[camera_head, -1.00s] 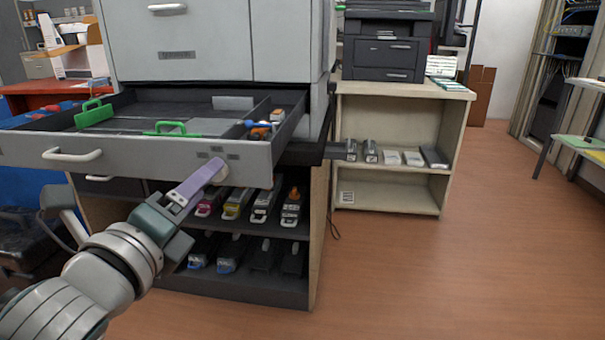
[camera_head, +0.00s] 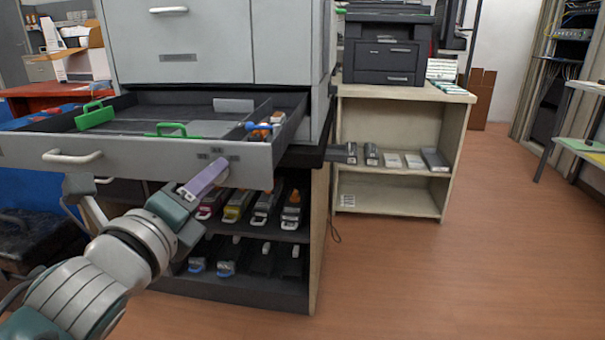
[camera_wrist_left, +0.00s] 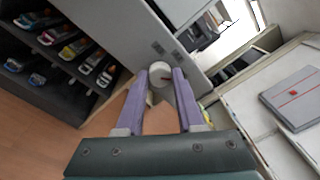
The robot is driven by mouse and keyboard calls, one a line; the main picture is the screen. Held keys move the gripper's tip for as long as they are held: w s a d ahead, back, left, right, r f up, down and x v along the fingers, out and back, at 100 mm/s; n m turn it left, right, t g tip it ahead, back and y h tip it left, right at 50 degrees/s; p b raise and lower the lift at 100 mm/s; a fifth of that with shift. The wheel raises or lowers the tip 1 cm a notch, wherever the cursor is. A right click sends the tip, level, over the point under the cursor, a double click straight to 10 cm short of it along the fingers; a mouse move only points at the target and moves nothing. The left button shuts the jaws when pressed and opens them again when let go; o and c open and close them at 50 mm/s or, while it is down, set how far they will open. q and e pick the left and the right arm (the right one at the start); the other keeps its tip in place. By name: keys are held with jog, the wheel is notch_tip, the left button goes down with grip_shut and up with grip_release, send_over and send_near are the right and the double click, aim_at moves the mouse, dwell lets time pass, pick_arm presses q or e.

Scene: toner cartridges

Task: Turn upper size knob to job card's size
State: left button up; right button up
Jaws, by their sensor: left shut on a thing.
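I cannot make out a job card or any size lettering. My right gripper is not in view.
The drawer holds green handles (camera_head: 172,130) and dividers. Below it, a dark shelf unit (camera_head: 240,287) holds several toner cartridges close under my left arm. A pale bookcase (camera_head: 390,205) with a printer (camera_head: 385,60) stands to the right. The floor at the right is clear.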

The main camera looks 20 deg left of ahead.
pick_arm(q)
grip_shut()
jog(key=shift+n, duration=0.5)
jog(key=n+y+p, duration=0.1)
jog(key=n+p, duration=0.1)
jog(key=n, duration=1.7)
jog(key=shift+d+f+n+p, duration=0.1)
jog(key=shift+n+p, duration=0.2)
jog(key=shift+p, duration=0.1)
